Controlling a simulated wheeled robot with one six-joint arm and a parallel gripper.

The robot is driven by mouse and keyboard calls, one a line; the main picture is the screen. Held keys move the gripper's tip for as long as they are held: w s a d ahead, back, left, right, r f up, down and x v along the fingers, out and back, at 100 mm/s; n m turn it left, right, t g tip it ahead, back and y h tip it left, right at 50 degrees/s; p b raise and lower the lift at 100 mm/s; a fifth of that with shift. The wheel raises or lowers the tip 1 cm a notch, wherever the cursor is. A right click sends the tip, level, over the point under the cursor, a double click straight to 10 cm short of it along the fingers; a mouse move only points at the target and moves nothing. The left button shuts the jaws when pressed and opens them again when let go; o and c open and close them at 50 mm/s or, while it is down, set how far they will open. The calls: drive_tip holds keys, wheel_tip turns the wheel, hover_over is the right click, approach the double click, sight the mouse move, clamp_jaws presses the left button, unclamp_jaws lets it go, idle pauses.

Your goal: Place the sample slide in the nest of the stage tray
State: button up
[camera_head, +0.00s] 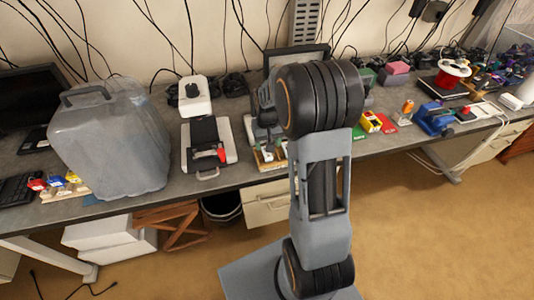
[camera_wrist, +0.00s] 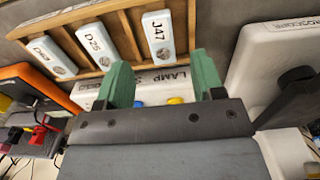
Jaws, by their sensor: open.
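My gripper (camera_wrist: 162,66) is open, with two green fingers spread apart and nothing between them. Beyond the fingers, a wooden rack (camera_wrist: 128,37) holds pale slide-like pieces in separate slots. One marked J47 (camera_wrist: 158,38) lies just beyond the gap between my fingertips. One marked D25 (camera_wrist: 95,45) and another with an unclear label (camera_wrist: 52,56) lie to its left. I cannot tell from the pictures which is the sample slide. In the head view the rack (camera_head: 268,165) is partly behind my arm, and my gripper is hidden. I cannot identify the stage tray or its nest.
A white panel marked LAMP (camera_wrist: 90,92) lies behind my fingers. A white, dark-knobbed instrument housing (camera_wrist: 262,62) stands close on the right. An orange-edged dark box (camera_wrist: 32,82) is at left. A grey jerrycan (camera_head: 108,140) and a black-and-white device (camera_head: 207,150) stand on the crowded bench.

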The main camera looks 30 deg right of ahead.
sight(267, 154)
drive_tip(key=shift+w+f+p, duration=0.15)
drive_tip(key=shift+f+p, duration=0.45)
drive_tip(key=shift+f, duration=1.85)
drive_tip(key=c, duration=1.1)
drive_tip(key=shift+r, duration=0.1)
